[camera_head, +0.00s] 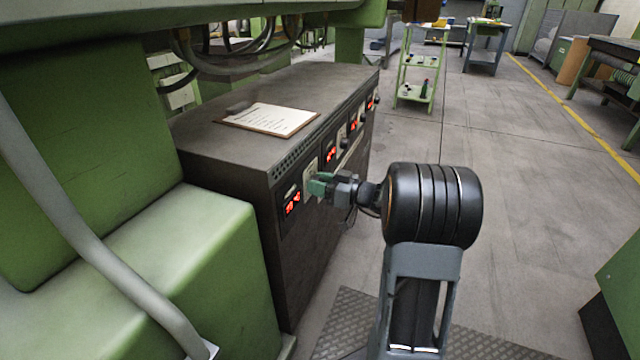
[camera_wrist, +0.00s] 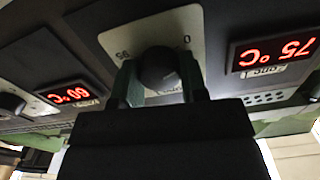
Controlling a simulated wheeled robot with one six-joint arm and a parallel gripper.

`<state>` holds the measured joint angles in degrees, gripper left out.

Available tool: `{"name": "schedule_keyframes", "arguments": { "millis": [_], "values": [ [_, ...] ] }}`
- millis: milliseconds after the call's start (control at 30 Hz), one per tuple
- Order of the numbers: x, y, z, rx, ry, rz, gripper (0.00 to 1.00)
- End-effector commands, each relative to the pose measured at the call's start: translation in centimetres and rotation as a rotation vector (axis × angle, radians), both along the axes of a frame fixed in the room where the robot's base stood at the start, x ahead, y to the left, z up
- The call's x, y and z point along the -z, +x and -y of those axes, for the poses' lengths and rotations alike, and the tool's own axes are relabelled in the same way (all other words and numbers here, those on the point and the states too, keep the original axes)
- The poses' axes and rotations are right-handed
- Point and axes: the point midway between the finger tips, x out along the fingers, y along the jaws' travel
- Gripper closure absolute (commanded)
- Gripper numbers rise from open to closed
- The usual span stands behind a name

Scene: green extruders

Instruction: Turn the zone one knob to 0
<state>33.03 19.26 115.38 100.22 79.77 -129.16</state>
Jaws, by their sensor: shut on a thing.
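The dark round knob (camera_wrist: 158,66) sits on a pale dial plate (camera_wrist: 205,18) in the wrist view, which shows the panel upside down. A 0 mark is at the plate's right and another number at its left. My gripper (camera_head: 319,185) is at the nearest dial on the cabinet front, and its green fingers (camera_wrist: 158,80) are shut on the knob, one on each side. A red display (camera_wrist: 272,53) beside it reads 75 °C, with a "Zone" label whose number I cannot read. The knob's pointer is not visible, and the gripper hides the knob in the head view.
The dark control cabinet (camera_head: 240,155) carries more displays and knobs farther back; one neighbouring display (camera_wrist: 70,94) reads about 60 °C. A clipboard (camera_head: 268,119) lies on top. Green machine bodywork (camera_head: 170,270) stands at the near left. Open floor (camera_head: 520,200) lies right.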

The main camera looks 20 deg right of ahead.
Motion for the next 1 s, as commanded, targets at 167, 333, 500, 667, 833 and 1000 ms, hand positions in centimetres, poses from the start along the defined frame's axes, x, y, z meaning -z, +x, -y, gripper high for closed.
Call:
{"name": "schedule_keyframes", "arguments": {
  "millis": [167,333,500,667,833,1000],
  "values": [
    [-0.02,0.01,0.03,0.002,-0.052,0.048,0.84],
    [-0.02,0.01,0.03,0.002,-0.081,0.076,0.84],
    [-0.02,0.01,0.03,0.002,-0.093,0.086,0.84],
    [-0.02,0.01,0.03,0.002,-0.095,0.087,0.84],
    [-0.01,0.01,0.03,0.002,-0.095,0.087,0.84],
    [-0.01,0.01,0.02,0.002,-0.094,0.086,0.47]
  ]
}}
